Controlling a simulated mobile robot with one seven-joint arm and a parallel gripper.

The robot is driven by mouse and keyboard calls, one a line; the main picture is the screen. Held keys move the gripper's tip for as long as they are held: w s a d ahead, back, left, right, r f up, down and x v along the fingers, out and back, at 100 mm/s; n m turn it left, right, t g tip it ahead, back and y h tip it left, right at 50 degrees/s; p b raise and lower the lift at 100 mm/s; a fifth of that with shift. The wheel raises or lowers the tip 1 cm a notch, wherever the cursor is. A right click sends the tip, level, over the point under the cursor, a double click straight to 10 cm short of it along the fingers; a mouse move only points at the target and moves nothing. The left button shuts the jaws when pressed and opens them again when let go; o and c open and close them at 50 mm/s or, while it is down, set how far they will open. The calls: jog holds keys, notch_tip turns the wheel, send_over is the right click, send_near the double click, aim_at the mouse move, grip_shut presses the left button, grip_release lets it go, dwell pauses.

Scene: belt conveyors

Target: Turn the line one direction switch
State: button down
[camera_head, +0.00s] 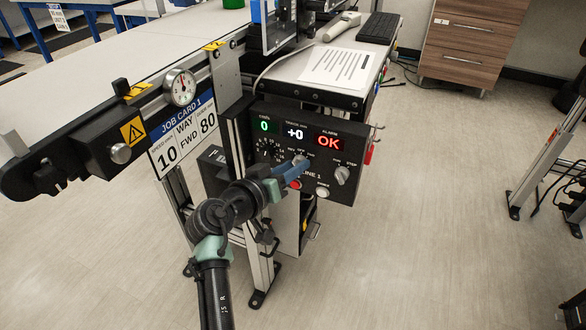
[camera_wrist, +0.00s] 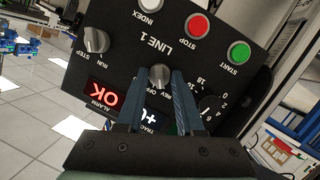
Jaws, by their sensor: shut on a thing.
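The line one control panel (camera_head: 262,140) is a black box labelled LINE 1; it also shows upside down in the wrist view (camera_wrist: 130,48). Its direction switch (camera_wrist: 160,72) is a grey knob with the words REV and OFF beside it. My gripper (camera_head: 303,163) reaches the panel from the front left. In the wrist view my blue fingers (camera_wrist: 160,80) stand on either side of the direction switch, shut on it. The fingers cover part of the switch's markings, and its exact setting is hard to tell. In the head view the fingers largely hide the switch.
The run/step knob (camera_head: 342,174), a red button (camera_head: 295,185) and a white button (camera_head: 322,191) are close by on the panel. The speed dial (camera_wrist: 211,106) is beside my fingers. Job card 1 (camera_head: 184,129) reads 10, FWD, 80. The panel displays read 0, +0 and OK.

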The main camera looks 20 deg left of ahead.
jog(key=shift+f+n+h, duration=0.15)
jog(key=shift+n+h, duration=0.25)
jog(key=shift+n, duration=0.4)
jog(key=c, duration=0.5)
grip_release()
jog(key=shift+c, duration=0.2)
jog(key=p+v, duration=0.2)
jog(key=v, duration=1.1)
jog(key=shift+d, duration=0.1)
